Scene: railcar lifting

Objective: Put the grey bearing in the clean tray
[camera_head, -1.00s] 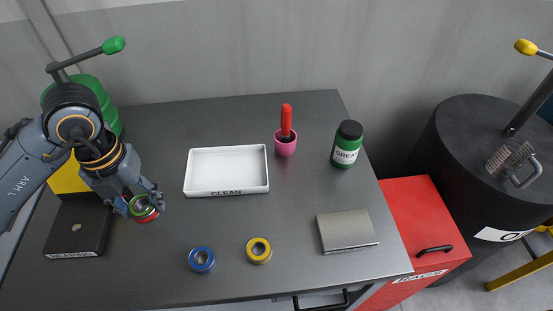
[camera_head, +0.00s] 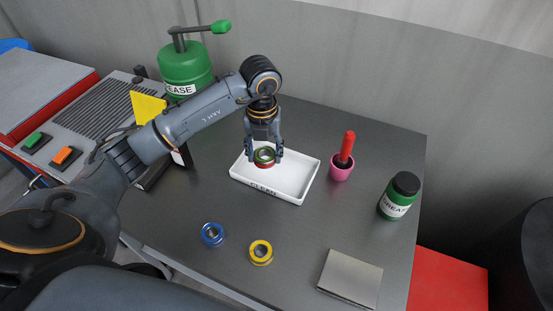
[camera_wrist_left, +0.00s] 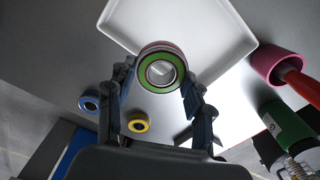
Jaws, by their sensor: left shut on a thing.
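My left gripper (camera_head: 264,154) is shut on a bearing (camera_head: 264,160) with a green face ring and a red lower band. It holds the bearing over the white clean tray (camera_head: 298,176); the exact height above the tray floor is hard to tell. In the left wrist view, the bearing (camera_wrist_left: 162,70) sits between both fingers, with the tray (camera_wrist_left: 200,25) behind it. A blue-ringed bearing (camera_head: 213,234) and a yellow-ringed bearing (camera_head: 260,252) lie on the table in front of the tray. I see no plainly grey bearing. My right gripper is not in view.
A pink cup (camera_head: 341,173) with a red-handled tool and a green grease jar (camera_head: 398,196) stand right of the tray. A metal plate (camera_head: 350,278) lies at the front right. A green grease drum (camera_head: 186,65) stands behind my left arm.

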